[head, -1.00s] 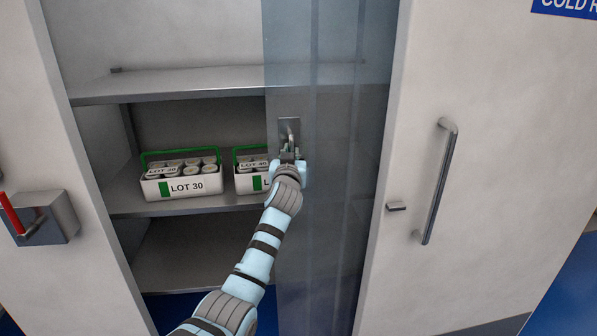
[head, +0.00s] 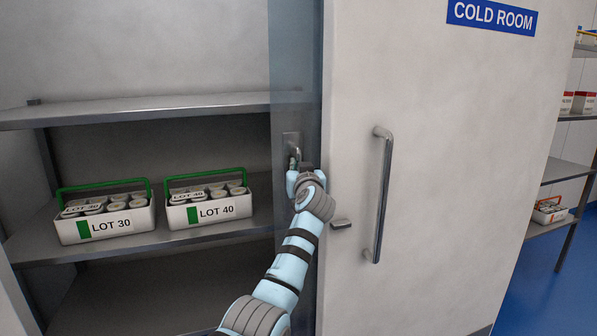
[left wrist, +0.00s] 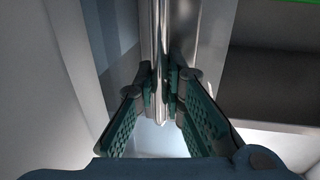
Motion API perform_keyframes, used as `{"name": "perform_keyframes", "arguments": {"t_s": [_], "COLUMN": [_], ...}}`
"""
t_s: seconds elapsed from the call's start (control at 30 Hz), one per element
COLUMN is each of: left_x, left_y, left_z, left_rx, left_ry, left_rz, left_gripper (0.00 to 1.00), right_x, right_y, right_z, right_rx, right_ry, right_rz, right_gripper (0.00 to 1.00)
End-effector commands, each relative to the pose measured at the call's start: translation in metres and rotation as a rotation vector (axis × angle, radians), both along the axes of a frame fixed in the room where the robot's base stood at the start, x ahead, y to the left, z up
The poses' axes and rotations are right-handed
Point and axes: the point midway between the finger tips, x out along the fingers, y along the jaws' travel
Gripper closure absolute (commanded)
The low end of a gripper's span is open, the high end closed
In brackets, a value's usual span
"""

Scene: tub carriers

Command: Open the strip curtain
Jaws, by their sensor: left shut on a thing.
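The translucent bluish strip curtain (head: 296,65) hangs as a narrow bunch at the right side of the cold room opening, against the white door panel. Its metal handle plate (head: 290,142) faces me. My left gripper (head: 299,170) is shut on the curtain's handle. In the left wrist view, the fingers of my left gripper (left wrist: 161,88) close on both sides of the upright shiny handle bar (left wrist: 159,35). The fingertips are partly hidden by the wrist in the head view. My right gripper is not in view.
The door panel (head: 440,180) with a long handle (head: 381,195) is right of my arm. The opening left of the curtain is clear.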

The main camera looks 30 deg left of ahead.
Motion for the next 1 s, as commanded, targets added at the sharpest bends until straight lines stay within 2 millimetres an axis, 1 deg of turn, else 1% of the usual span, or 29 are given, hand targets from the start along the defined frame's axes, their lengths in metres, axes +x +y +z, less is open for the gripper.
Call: {"name": "perform_keyframes", "arguments": {"t_s": [0.2,0.23,0.3,0.37,0.63,0.77,0.87,1.0], "left_x": [0.002,0.002,0.002,0.002,0.002,-0.004,-0.016,-0.045], "left_y": [-0.004,-0.004,-0.004,-0.004,-0.003,-0.008,-0.019,-0.043], "left_z": [0.002,0.002,0.002,0.002,0.001,0.001,0.001,0.0], "left_rx": [0.001,0.001,0.001,0.001,0.0,0.0,0.002,-0.002], "left_ry": [-0.003,-0.003,-0.003,-0.003,-0.002,-0.004,-0.005,-0.004], "left_rz": [-0.005,-0.005,-0.006,-0.006,-0.005,-0.005,-0.007,-0.008], "left_gripper": [1.0,0.88,0.77,0.69,0.69,0.69,0.69,0.69], "right_x": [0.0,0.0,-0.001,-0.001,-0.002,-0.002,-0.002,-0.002], "right_y": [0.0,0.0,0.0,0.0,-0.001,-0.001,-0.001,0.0], "right_z": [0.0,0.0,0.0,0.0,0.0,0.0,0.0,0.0], "right_rx": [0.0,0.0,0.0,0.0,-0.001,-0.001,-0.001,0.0], "right_ry": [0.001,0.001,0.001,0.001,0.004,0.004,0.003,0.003], "right_rz": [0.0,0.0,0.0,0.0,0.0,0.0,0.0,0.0], "right_gripper": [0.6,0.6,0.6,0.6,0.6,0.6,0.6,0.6]}}
